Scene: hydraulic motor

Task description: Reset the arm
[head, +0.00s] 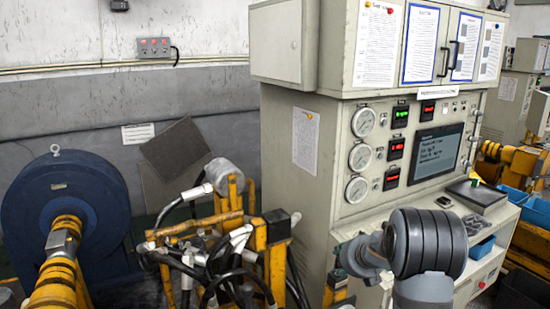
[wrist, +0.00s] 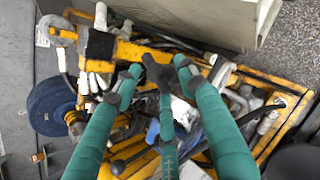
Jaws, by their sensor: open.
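My gripper (wrist: 157,72) shows in the wrist view as green fingers with dark tips. It is open, with its fingertips apart and nothing held between them. It points down over a yellow frame (wrist: 285,118) crowded with hoses and fittings. I cannot tell how far the fingertips are above the frame. In the head view, grey links of my arm (head: 428,245) stand at the lower right, in front of the control cabinet. I cannot make out the fingers there.
The yellow frame with black hoses (head: 258,235) stands at the lower middle of the head view. A large blue round machine (head: 100,195) is at the left. The control cabinet (head: 318,190) with gauges and a screen rises behind my arm. Blue bins (head: 537,212) are at the right.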

